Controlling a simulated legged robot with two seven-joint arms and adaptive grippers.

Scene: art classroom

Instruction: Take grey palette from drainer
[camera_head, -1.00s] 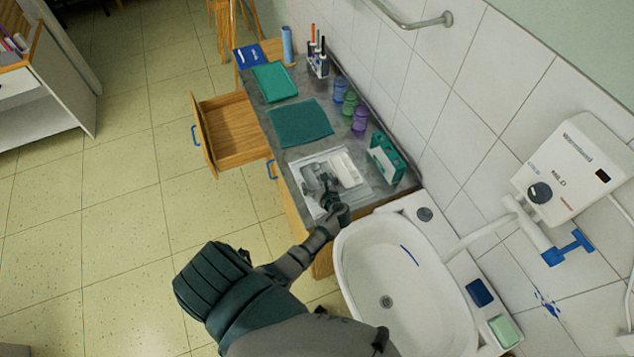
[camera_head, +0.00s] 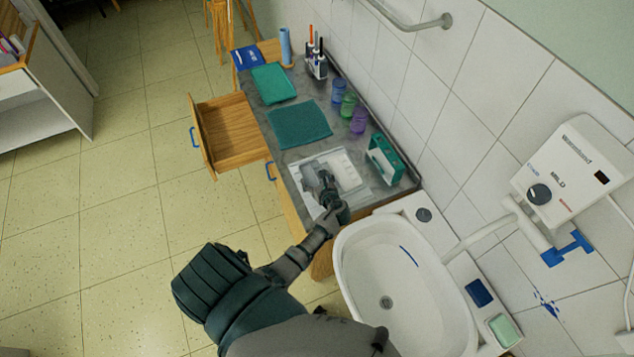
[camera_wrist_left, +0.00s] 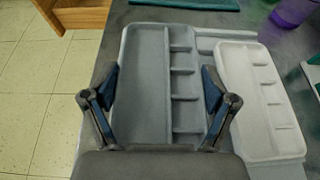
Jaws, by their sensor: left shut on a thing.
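The grey palette (camera_wrist_left: 145,85) has one long well and a column of small compartments. In the wrist view it lies between the two fingers of my left gripper (camera_wrist_left: 160,72), which is shut on it. In the head view the grey palette (camera_head: 308,176) shows at the tip of my left gripper (camera_head: 325,183), over the drainer (camera_head: 310,205), and the gripper hides part of it. The pale drainer lies on the grey counter, mostly covered. A white palette (camera_wrist_left: 262,100) is just right of the grey one. I cannot tell whether the grey palette touches the drainer. My right gripper is out of view.
A green box (camera_head: 385,160) and several coloured jars (camera_head: 349,105) stand along the wall side. A white sink (camera_head: 400,285) is close to the right. Green cloths (camera_head: 300,124) lie further back. An open drawer (camera_head: 230,135) juts out at the left.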

